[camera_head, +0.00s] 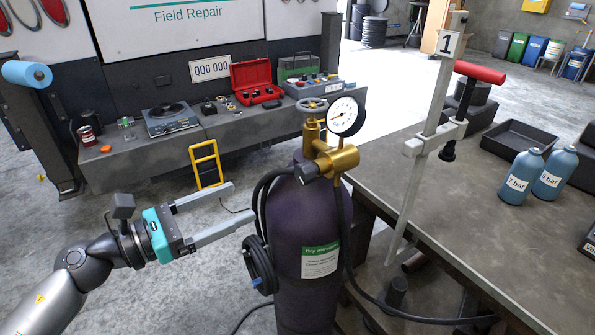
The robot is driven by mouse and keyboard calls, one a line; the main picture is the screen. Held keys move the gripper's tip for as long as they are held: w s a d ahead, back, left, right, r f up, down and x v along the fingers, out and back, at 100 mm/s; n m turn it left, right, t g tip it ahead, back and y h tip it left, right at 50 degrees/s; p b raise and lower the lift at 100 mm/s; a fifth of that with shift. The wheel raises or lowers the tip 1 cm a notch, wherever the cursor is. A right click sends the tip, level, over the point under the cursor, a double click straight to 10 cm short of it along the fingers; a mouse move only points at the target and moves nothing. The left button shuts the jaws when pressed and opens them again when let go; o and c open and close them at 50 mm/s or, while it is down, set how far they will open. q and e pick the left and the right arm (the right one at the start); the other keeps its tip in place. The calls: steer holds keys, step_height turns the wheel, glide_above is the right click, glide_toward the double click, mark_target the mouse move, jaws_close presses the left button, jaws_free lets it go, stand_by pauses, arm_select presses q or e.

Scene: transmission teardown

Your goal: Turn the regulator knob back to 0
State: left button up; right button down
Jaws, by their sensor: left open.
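A tall dark purple gas cylinder (300,235) with a green and white label stands on the floor in the middle. On its top is a brass regulator (338,158) with a round white gauge (346,115). A dark grey knob (306,172) sticks out of the regulator's lower left, facing me. A grey valve handwheel (311,105) sits above the brass valve. My left gripper (243,203) is open and empty, left of the cylinder and a little below the knob, its fingers pointing right. It is apart from the knob. My right gripper is not in view.
A coiled black hose (259,265) hangs at the cylinder's left side. A workbench (455,220) on the right carries a clamp (425,140), a tray (519,140) and blue bottles (520,177). A yellow step (206,165) and a loaded ledge lie behind.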

mark_target(299, 175)
arm_select(q)
steer(key=p+x, duration=0.2)
steer(key=x, duration=1.1)
steer(key=shift+w+r+p, duration=0.1)
steer(key=shift+p, duration=0.3)
steer(key=shift+x, duration=0.8)
steer(key=c, duration=0.3)
jaws_close()
